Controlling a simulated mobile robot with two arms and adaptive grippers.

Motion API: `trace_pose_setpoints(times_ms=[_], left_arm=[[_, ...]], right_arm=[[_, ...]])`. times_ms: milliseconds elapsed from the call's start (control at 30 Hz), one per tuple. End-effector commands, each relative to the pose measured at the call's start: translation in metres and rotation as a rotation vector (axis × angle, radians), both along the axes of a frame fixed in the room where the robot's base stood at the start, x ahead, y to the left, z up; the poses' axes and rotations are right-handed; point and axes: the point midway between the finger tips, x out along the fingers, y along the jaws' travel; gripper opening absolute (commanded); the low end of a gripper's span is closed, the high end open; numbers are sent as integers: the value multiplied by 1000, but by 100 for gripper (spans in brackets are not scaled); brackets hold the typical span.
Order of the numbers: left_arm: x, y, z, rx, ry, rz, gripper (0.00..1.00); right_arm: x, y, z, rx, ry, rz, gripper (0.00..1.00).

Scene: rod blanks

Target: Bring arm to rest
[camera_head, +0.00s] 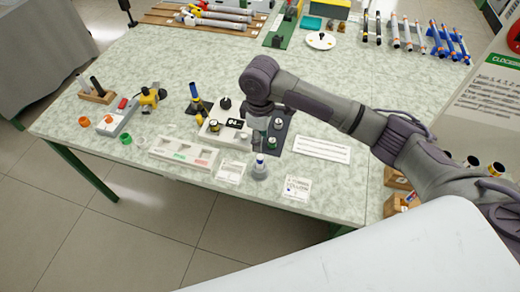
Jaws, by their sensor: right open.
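My right arm reaches in from the right over the green-topped table (330,90). Its wrist bends down, and my right gripper (258,146) points at the tabletop near the front edge. The gripper is small here, but its jaws look open with nothing held. Just below it stands a small grey round piece with a blue top (260,170); whether they touch cannot be told. My left gripper is not in view.
A pale compartment tray (182,151) and white cards (297,187) lie along the front edge. A dark mat with round pieces (272,142) is beside the gripper. Rod racks (400,35) stand at the back right. The table middle behind my arm is clear.

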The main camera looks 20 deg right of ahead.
Motion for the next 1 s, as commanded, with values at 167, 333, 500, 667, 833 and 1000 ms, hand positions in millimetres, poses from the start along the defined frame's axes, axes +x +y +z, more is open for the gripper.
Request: trace_pose_setpoints(times_ms=[167, 333, 500, 667, 833, 1000], left_arm=[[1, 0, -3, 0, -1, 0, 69], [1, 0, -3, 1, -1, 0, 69], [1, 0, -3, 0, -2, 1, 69], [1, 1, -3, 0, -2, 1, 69], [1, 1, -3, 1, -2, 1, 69], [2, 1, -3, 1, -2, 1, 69]], right_arm=[[0, 0, 16, 0, -1, -1, 46], [0, 0, 19, 0, 0, -1, 46], [0, 0, 19, 0, 0, -1, 46], [0, 0, 18, 1, 1, -1, 46], [-9, 10, 9, 21, -1, 7, 46], [-51, 47, -23, 126, -31, 2, 46]])
